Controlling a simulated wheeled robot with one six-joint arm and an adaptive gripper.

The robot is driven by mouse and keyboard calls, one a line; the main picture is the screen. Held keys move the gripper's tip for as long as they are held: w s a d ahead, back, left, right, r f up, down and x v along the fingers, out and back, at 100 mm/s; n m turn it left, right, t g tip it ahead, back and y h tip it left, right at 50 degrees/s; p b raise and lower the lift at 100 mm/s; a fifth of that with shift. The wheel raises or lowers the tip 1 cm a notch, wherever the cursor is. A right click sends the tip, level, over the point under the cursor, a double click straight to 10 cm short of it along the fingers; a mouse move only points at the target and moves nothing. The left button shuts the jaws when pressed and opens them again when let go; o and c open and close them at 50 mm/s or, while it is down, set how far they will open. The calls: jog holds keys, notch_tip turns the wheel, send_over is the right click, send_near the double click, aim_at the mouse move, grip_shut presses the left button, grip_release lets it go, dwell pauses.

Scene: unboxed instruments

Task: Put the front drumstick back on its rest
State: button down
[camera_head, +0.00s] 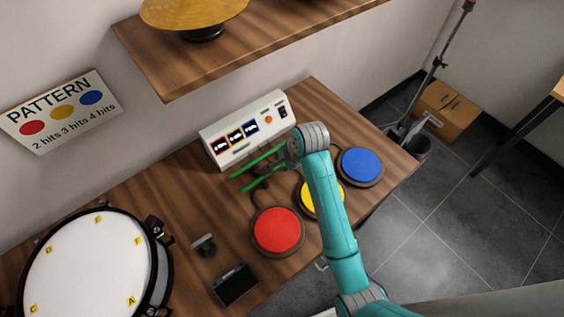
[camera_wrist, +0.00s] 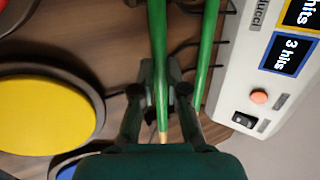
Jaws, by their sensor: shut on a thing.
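Two green drumsticks lie side by side in front of the white control box. My gripper (camera_wrist: 160,118) is shut on the front drumstick (camera_wrist: 159,60), which runs between its fingers; its pale tip shows near the palm. The front drumstick also shows in the head view (camera_head: 255,181), partly behind my wrist. The back drumstick (camera_head: 255,162) runs nearly parallel, closer to the box; it also shows in the wrist view (camera_wrist: 206,55). A dark grey bracket (camera_wrist: 175,76), apparently the rest, is under the sticks, partly hidden. I cannot tell whether the front stick touches it.
The white box (camera_head: 243,128) stands behind the sticks. Red (camera_head: 277,230), yellow (camera_head: 309,199) and blue (camera_head: 361,167) pads lie in front and right, the yellow partly behind my arm. A drum (camera_head: 88,268), a small stand (camera_head: 205,245) and a black device (camera_head: 235,285) are left. A shelf (camera_head: 180,66) overhangs behind.

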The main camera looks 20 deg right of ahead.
jog(key=shift+f, duration=0.5)
jog(key=c, duration=1.1)
grip_release()
jog(key=shift+r, duration=0.1)
jog(key=v, duration=1.1)
jog(key=shift+s+d+r, duration=0.1)
jog(key=shift+s+r, duration=0.1)
jog(key=shift+r, duration=0.15)
